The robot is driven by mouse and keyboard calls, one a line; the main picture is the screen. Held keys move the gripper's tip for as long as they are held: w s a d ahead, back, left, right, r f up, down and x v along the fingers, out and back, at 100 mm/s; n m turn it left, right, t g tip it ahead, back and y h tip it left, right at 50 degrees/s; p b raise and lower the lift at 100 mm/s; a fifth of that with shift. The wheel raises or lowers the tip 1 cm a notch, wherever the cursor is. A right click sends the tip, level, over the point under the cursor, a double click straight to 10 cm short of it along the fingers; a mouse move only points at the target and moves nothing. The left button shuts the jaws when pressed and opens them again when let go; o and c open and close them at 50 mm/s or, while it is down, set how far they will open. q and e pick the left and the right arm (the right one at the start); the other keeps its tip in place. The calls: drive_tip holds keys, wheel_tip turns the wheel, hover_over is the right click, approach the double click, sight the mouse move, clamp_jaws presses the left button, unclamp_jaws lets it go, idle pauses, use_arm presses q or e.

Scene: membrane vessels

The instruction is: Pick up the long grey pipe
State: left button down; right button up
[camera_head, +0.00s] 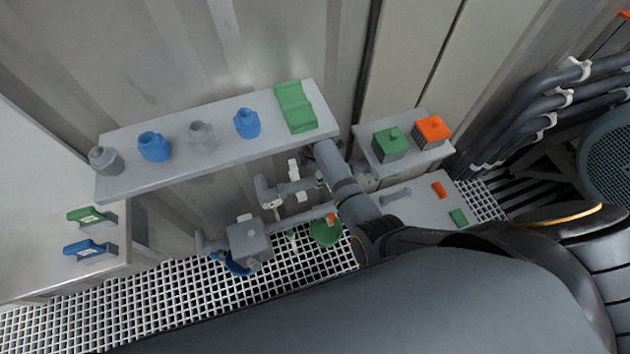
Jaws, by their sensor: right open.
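A grey pipe (396,195) with wider ends lies on the low grey table at the right of centre. It looks like the long grey pipe. My right arm comes in from the lower right. My right gripper (372,181) is small and partly hidden behind my own arm, just left of the pipe. It is open, and I see nothing held in it. I cannot tell whether it touches the pipe. My left gripper is not in view.
An orange piece (439,190) and a green piece (458,217) lie right of the pipe. A green box (390,144) and an orange box (432,131) stand on a ledge behind. A shelf (225,155) holds several fittings. Floor piping with a grey box (247,243) stands left.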

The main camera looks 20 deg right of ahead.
wheel_tip(320, 180, down, 5)
drive_tip(key=shift+d+r+b, duration=0.15)
drive_tip(key=shift+r+b, duration=0.05)
drive_tip(key=shift+b, duration=0.35)
clamp_jaws()
